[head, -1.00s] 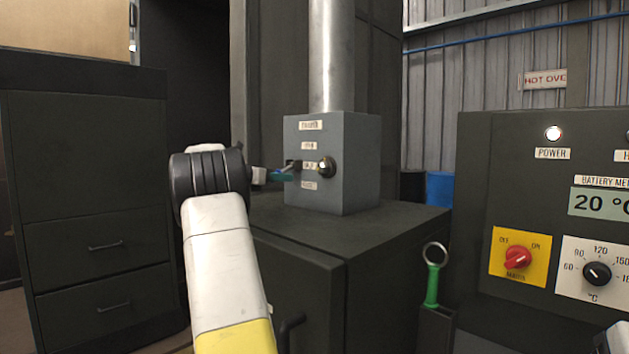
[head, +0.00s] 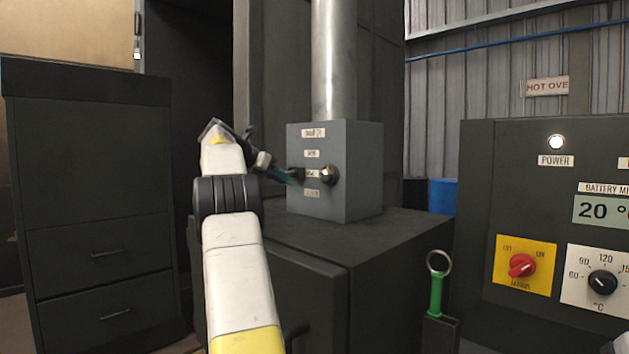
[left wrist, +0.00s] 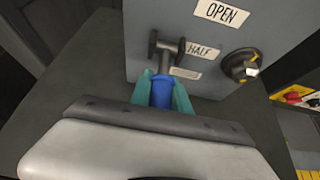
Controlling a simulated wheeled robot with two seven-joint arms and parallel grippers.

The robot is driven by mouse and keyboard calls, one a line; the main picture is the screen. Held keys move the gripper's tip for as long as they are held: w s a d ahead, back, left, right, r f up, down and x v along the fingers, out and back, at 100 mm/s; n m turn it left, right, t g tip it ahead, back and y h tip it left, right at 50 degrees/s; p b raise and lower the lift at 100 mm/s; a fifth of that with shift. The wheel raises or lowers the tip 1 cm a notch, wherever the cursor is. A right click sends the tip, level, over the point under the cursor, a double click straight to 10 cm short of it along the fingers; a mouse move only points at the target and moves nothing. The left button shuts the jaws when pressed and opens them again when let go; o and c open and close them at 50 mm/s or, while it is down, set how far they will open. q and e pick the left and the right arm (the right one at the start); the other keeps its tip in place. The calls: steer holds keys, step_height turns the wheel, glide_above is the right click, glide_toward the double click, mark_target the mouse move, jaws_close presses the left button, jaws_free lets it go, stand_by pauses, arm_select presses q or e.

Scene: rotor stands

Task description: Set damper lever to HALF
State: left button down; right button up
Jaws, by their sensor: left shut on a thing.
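The grey damper box (head: 362,175) stands on a dark cabinet under a metal pipe, with a column of labels on its face. The damper lever (left wrist: 162,92) has a blue grip and a dark crosspiece. Its crosspiece is just left of the HALF label (left wrist: 200,50) and below OPEN; a lower label is partly hidden. A round metal knob (head: 328,174) is right of the labels. My left gripper (head: 283,175) comes from the left, and its teal fingers are shut around the blue grip in the left wrist view (left wrist: 162,88).
A control panel (head: 480,200) with a red switch and a black dial stands at the right. A green-handled tool (head: 436,290) with a ring stands in a dark holder before it. Dark drawers (head: 90,190) are at the left.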

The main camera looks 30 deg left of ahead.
arm_select(q)
steer(key=c, duration=1.2)
jaws_free()
steer(key=shift+c, duration=0.2)
steer(key=v, duration=0.8)
